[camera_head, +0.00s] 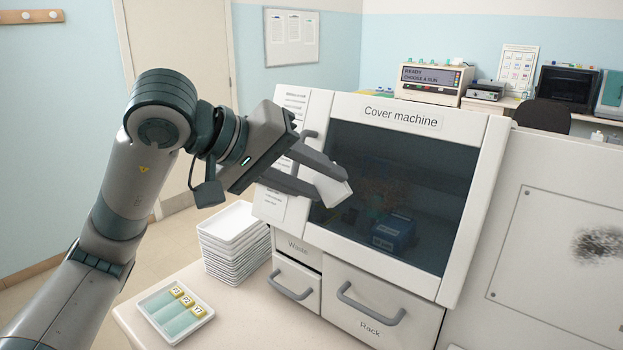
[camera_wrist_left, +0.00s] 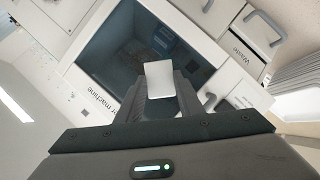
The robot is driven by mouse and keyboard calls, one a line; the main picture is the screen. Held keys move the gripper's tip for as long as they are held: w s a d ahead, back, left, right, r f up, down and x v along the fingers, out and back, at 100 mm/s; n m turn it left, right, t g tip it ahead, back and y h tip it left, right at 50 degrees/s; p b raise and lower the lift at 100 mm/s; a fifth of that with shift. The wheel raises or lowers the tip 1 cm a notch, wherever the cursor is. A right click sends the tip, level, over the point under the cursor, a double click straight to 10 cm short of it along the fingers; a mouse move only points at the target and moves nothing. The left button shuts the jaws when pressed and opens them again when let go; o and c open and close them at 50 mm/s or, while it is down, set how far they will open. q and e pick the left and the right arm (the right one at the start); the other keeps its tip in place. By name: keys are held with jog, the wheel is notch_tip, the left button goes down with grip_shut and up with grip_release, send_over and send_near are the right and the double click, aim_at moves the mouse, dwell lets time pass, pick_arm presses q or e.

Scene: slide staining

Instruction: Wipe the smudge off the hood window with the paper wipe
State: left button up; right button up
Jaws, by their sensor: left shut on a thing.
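My left gripper (camera_head: 322,182) is shut on the white paper wipe (camera_head: 336,191), in front of the left part of the hood window (camera_head: 436,203). In the left wrist view the wipe (camera_wrist_left: 160,78) stands out beyond the fingertips, with the dark window (camera_wrist_left: 115,50) behind it. I cannot tell whether the wipe touches the glass. A faint brownish, mottled patch (camera_head: 381,190), perhaps the smudge, shows on the window just right of the wipe. The window is the dark front of the white cover machine (camera_head: 480,210). My right gripper is not in view.
Waste (camera_head: 296,284) and Rack (camera_head: 375,315) drawers are below. Stacked white trays (camera_head: 236,250) and a slide tray (camera_head: 190,332) stand on the table. A dark speckled patch (camera_head: 600,245) marks the right panel.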

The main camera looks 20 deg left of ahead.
aim_at(322, 176)
pick_arm(q)
jog(key=shift+w+d+f, duration=0.15)
jog(key=shift+w, duration=0.2)
jog(key=shift+w+d+f, duration=0.15)
jog(key=shift+w, duration=0.2)
jog(key=shift+w+d+f, duration=0.2)
jog(key=shift+w, duration=0.35)
jog(key=shift+w+d+f, duration=0.2)
jog(key=shift+w, duration=0.3)
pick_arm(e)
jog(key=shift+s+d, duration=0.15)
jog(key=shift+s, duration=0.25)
pick_arm(q)
jog(key=shift+w, duration=0.1)
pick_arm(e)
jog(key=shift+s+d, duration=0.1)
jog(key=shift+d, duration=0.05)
pick_arm(q)
jog(key=shift+w+d+f, duration=0.15)
jog(key=shift+w+d, duration=0.05)
jog(key=shift+w, duration=0.1)
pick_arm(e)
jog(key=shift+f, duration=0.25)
